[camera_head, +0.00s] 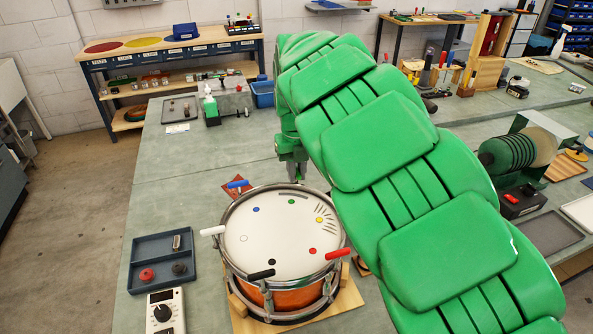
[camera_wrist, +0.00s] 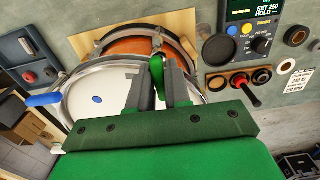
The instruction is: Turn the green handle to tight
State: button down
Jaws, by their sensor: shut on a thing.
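The drum (camera_head: 248,245) has a white head, a metal rim and an orange shell, and stands on a wooden base. My gripper (camera_head: 297,180) is at the drum's far rim, pointing down. In the wrist view the green handle (camera_wrist: 157,68) sits between the two grey fingers of my gripper (camera_wrist: 160,80), which are shut on it at the rim.
Around the rim are a blue handle (camera_head: 238,184), a white handle (camera_head: 213,230), a black handle (camera_head: 261,275) and a red handle (camera_head: 335,254). A blue-grey tray (camera_head: 150,247) and a meter (camera_head: 165,312) lie left. A control panel (camera_wrist: 238,40) shows in the wrist view.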

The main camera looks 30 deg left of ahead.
aim_at(297, 172)
dwell(0.3)
jog(key=c, duration=1.2)
grip_release()
jog(key=shift+o, duration=0.2)
jog(key=shift+r, duration=1.4)
jog(key=shift+s+d+r, duration=0.2)
jog(key=shift+s+r, duration=0.05)
jog(key=shift+r, duration=0.2)
jog(key=shift+s+d+r, duration=0.15)
jog(key=shift+s+r, duration=0.05)
jog(key=shift+r, duration=0.2)
jog(key=s+d+r, duration=0.8)
jog(key=s, duration=0.1)
jog(key=shift+s+d+r, duration=0.15)
jog(key=shift+s+r, duration=0.1)
jog(key=shift+s, duration=0.15)
